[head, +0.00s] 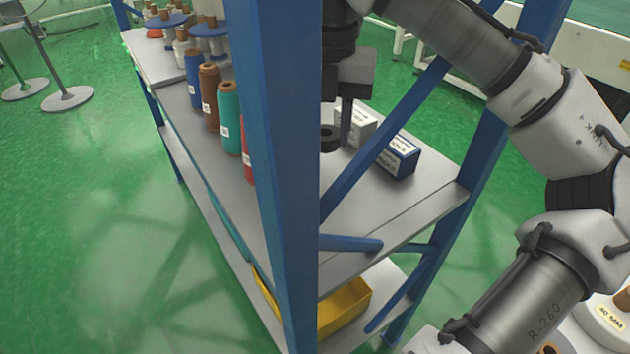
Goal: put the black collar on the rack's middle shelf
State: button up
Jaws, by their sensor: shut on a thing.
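The black collar (329,138) is a small dark ring, partly hidden behind the rack's near blue post. My gripper (338,122) points down beside that post and is shut on the collar; one finger shows and the other is largely hidden. The collar is over the right part of the rack's grey middle shelf (405,215). I cannot tell whether it touches the shelf or hangs just above it.
A white box (358,122) and a dark blue box (397,158) stand right of the collar. Several thread spools (230,117) line the shelf's left side. The near blue post (285,180) and a diagonal brace (385,135) flank my gripper. A yellow bin (343,306) sits below.

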aim_at(323, 212)
notch_tip(323, 212, down, 15)
jog(key=shift+r+b, duration=0.2)
jog(key=shift+b, duration=0.1)
jog(key=o, duration=0.6)
jog(key=shift+f, duration=0.15)
jog(key=shift+c, duration=0.2)
jog(key=o, duration=0.4)
notch_tip(323, 212, up, 12)
jog(key=shift+r, duration=0.2)
